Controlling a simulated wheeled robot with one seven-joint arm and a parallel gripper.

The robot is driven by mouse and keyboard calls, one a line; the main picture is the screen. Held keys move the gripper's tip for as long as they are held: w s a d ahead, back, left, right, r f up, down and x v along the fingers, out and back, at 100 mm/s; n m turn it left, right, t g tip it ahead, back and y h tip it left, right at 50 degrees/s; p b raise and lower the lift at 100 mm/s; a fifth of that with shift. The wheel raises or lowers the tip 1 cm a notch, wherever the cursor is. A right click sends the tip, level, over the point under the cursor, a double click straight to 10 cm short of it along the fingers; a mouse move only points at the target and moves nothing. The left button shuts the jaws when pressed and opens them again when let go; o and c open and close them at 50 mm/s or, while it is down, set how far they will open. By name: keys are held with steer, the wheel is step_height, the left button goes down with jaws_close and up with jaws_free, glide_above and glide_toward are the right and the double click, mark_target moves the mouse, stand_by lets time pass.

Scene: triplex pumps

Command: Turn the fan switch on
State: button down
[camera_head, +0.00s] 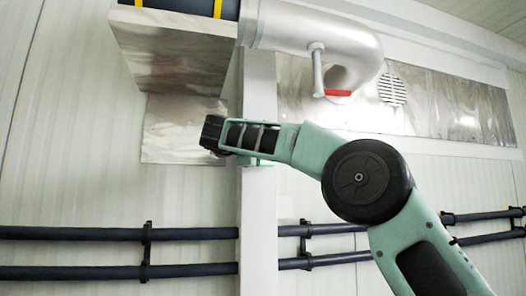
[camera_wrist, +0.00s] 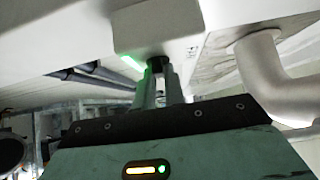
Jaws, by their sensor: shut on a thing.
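In the wrist view a pale box (camera_wrist: 160,28) sits at the top middle, with a dark round knob (camera_wrist: 157,62) on its near face; this looks like the fan switch. My gripper (camera_wrist: 160,75) reaches up to it, its two fingers close together on either side of the knob, shut on it. A bright green glow lies along the box's lower left edge. In the head view my forearm stretches left to a dark wrist end in front of the white post. My fingertips and the switch are hidden or cannot be made out there.
A large silver pipe (camera_head: 310,32) with a red-handled valve (camera_head: 338,93) runs above my arm. A metal box (camera_head: 170,55) hangs at upper left. A round vent (camera_head: 392,90) is on the wall. Dark pipes (camera_head: 110,233) run low along the wall.

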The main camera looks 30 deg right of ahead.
steer(key=c, duration=1.5)
jaws_free()
steer(key=b+v, duration=0.4)
steer(key=v, duration=1.3)
steer(key=shift+a+b, duration=0.15)
steer(key=shift+b, duration=0.25)
